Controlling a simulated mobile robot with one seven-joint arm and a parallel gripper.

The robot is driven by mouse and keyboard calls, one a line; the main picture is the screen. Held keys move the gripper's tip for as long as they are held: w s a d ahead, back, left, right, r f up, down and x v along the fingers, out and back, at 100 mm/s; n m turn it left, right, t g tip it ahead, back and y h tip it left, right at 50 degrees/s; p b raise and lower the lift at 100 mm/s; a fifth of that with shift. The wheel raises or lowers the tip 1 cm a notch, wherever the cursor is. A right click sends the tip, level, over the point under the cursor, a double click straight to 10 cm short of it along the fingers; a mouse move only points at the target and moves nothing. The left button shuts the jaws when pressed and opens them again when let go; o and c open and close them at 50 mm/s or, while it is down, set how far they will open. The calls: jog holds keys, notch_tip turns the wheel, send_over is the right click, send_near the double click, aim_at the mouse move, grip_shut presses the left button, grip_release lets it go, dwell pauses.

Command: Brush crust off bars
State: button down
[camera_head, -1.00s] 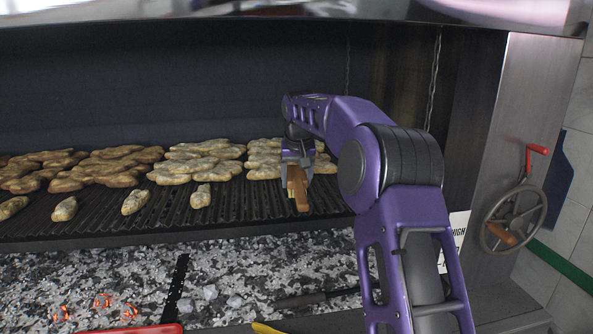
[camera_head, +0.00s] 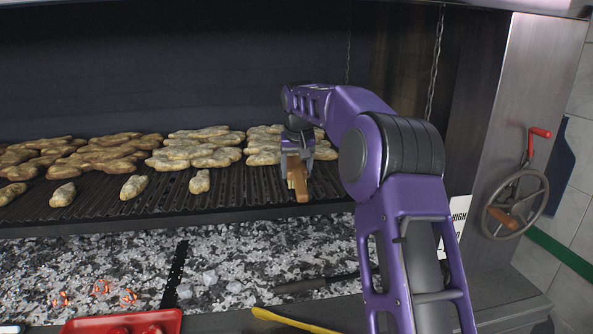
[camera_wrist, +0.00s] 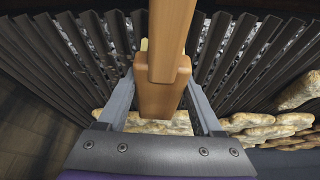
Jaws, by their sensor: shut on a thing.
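My gripper (camera_head: 297,160) is shut on a brush with a wooden body (camera_head: 301,188), over the right part of the grill bars (camera_head: 240,190). In the wrist view the brown wood (camera_wrist: 165,45) sits between my two fingers (camera_wrist: 160,98), with a little pale material beside it. The brush's working end is hidden; I cannot tell whether it touches the bars. Tan, lumpy pieces (camera_head: 195,153) lie in heaps along the back of the bars, some behind my gripper. Smaller single lumps (camera_head: 199,181) lie nearer the front. I cannot tell which of these is crust.
Grey ash and coals (camera_head: 250,255) lie below the bars, with a few glowing embers at left. A dark-handled tool (camera_head: 315,284) lies there. A red tray (camera_head: 75,325) and a yellow-handled tool (camera_head: 290,320) are in front. A handwheel (camera_head: 515,210) is on the right panel.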

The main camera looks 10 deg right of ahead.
jog(key=shift+f+b, duration=0.5)
jog(key=shift+f, duration=0.45)
jog(key=shift+d+r, duration=0.1)
jog(key=shift+d+p, duration=0.55)
jog(key=shift+d, duration=0.8)
jog(key=shift+s+d+f+p, duration=0.15)
jog(key=shift+d+p, duration=0.3)
jog(key=shift+d, duration=1.2)
jog(key=shift+w+d+f+p, duration=0.1)
jog(key=shift+d+p, duration=0.35)
jog(key=shift+d, duration=1.2)
jog(key=shift+d+r, duration=0.15)
jog(key=shift+d, duration=2.3)
jog(key=shift+w+a, duration=0.1)
jog(key=shift+w, duration=1.05)
jog(key=shift+a, duration=1.9)
